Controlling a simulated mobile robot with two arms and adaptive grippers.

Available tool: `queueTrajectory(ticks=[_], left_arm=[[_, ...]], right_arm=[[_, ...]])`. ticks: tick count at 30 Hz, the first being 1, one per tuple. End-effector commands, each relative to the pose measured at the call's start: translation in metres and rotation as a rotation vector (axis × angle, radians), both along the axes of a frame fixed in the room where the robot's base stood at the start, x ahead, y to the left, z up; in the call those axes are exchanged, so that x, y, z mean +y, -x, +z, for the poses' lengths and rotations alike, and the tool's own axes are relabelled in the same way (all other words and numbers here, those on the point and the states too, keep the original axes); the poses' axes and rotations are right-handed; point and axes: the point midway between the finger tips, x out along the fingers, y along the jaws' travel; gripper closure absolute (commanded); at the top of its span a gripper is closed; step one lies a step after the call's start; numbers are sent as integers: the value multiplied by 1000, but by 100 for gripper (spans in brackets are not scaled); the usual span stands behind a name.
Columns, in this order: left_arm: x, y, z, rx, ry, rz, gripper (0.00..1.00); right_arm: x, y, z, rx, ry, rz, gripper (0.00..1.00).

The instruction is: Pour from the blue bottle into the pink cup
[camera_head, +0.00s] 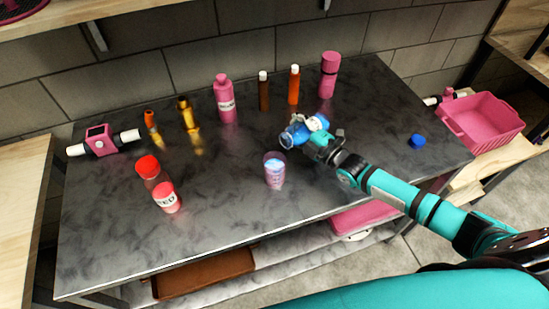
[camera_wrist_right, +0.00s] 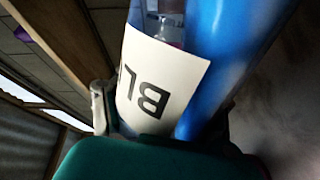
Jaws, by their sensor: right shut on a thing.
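The blue bottle (camera_head: 297,135) is tilted well over, close to lying flat, with one end toward the left and a white label on it. My right gripper (camera_head: 322,139) is shut on it and holds it above the dark table. In the right wrist view the blue bottle (camera_wrist_right: 220,50) fills much of the picture, with its white label showing "BL". The pink cup (camera_head: 274,172) stands upright on the table, below and slightly left of the bottle, apart from it. Something light blue shows in the cup. My left gripper is not in view.
Several bottles, including a pink one (camera_head: 226,100), stand along the back of the dark table (camera_head: 225,215). A blue cap (camera_head: 417,141) lies at right. A pink basket (camera_head: 480,124) is beyond the right edge. The front middle is clear.

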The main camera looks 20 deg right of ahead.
Motion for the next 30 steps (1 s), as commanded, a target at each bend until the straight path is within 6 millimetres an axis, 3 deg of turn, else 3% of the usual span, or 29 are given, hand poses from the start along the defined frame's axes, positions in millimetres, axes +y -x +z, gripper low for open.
queueTrajectory(ticks=[30], left_arm=[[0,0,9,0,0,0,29]], right_arm=[[3,1,7,-29,54,0,100]])
